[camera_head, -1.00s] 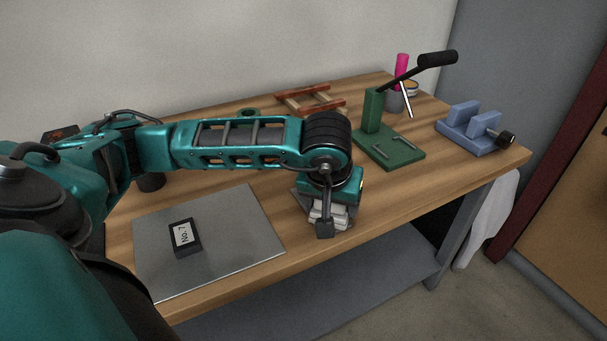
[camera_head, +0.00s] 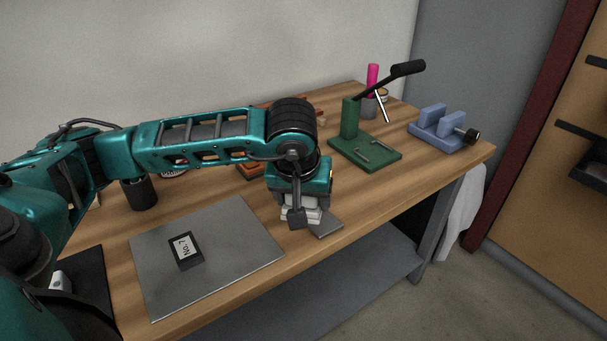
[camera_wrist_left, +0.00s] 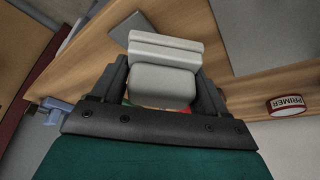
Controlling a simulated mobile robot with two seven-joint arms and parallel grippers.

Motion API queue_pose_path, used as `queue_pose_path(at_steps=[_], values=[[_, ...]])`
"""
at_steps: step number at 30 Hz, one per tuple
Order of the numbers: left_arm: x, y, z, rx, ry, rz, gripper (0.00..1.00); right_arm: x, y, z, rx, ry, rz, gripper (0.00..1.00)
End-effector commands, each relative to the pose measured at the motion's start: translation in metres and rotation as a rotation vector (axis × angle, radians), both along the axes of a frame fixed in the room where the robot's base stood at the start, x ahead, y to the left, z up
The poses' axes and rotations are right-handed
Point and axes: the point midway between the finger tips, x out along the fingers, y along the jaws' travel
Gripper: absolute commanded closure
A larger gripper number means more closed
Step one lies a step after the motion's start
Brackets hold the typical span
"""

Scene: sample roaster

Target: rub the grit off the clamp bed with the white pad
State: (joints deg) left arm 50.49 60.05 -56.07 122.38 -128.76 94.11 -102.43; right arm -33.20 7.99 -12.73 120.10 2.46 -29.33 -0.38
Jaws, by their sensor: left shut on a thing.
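My left gripper (camera_head: 296,217) is shut on a white pad (camera_head: 312,202), a stack of pale blocks. The pad shows between the fingers in the left wrist view (camera_wrist_left: 165,78). It is over or beside a small grey plate (camera_head: 327,226); contact cannot be told. Further right are a green lever stand (camera_head: 366,152) with metal bars on its base, and a blue vise-like block (camera_head: 440,136) with a black knob. Which of these is the clamp bed is not certain. No grit can be made out. My right gripper is not in view.
A grey metal sheet (camera_head: 210,284) with a "No.7" block (camera_head: 185,251) lies left of the gripper. A dark cup (camera_head: 140,193) stands behind. A pink tube (camera_head: 372,76) stands beyond the lever stand. A PRIMER tin shows in the wrist view (camera_wrist_left: 287,105). The front table edge is close.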

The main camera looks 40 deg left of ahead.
Motion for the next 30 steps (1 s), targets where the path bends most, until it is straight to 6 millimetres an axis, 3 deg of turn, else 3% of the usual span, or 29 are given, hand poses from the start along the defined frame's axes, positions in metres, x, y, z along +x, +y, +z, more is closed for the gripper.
queue_pose_path(at_steps=[12,30], values=[[0.002,0.006,0.037,-0.001,-0.001,0.014,0.55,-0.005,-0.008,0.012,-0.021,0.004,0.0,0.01],[0.002,0.003,0.037,-0.001,-0.002,0.002,0.55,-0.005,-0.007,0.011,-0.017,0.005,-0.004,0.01]])
